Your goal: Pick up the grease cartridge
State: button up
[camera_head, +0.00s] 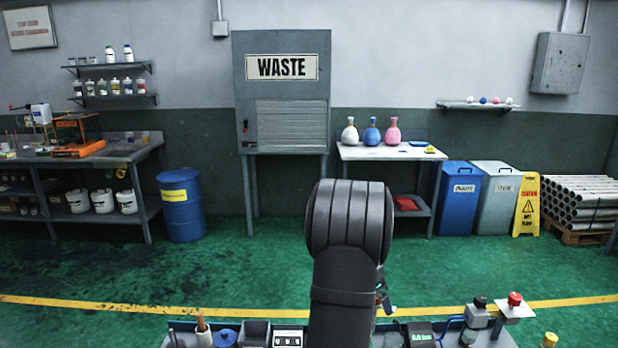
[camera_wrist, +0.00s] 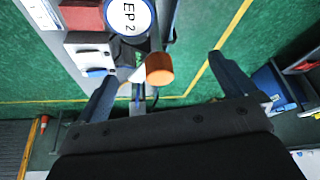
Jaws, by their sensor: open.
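In the wrist view, a round white end marked "EP 2" with a blue rim, which looks like the grease cartridge (camera_wrist: 127,16), is at the top, left of centre. Its body is hidden by this end-on view. My gripper (camera_wrist: 162,69) is open, with its two dark fingers spread wide. The cartridge is beyond the fingertips, up and to the left of the gap, apart from both fingers. A brown, round-ended piece (camera_wrist: 159,68) shows in line with the gap; I cannot tell its distance. In the head view my arm hides the fingers.
In the wrist view a red block (camera_wrist: 82,16) and a white box with a blue part (camera_wrist: 93,53) are close to the left finger. In the head view, a grey open box (camera_head: 255,334) and a red-topped control (camera_head: 514,300) are among the things along the front edge.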

jog(key=shift+a+f, duration=0.15)
jog(key=c, duration=0.7)
jog(key=s+a+r+m+g+y, duration=0.1)
jog(key=s+a+r, duration=0.15)
jog(key=r, duration=0.25)
jog(key=s+a+r+m+y, duration=0.1)
jog(key=a+r+y, duration=0.15)
jog(key=r, duration=0.25)
jog(key=shift+h, duration=0.35)
jog(key=f, duration=1)
jog(key=shift+w+d+f, duration=0.2)
jog(key=shift+d+f, duration=0.05)
jog(key=shift+d, duration=0.05)
jog(key=shift+w+d+f, duration=0.1)
jog(key=shift+d+f, duration=0.05)
jog(key=shift+f, duration=0.85)
jog(key=shift+w+d+f, duration=0.1)
jog(key=shift+d+f, duration=0.1)
jog(key=shift+f, duration=0.8)
jog(key=shift+d+f, duration=0.15)
jog(key=shift+f, duration=0.85)
jog(key=shift+c, duration=0.3)
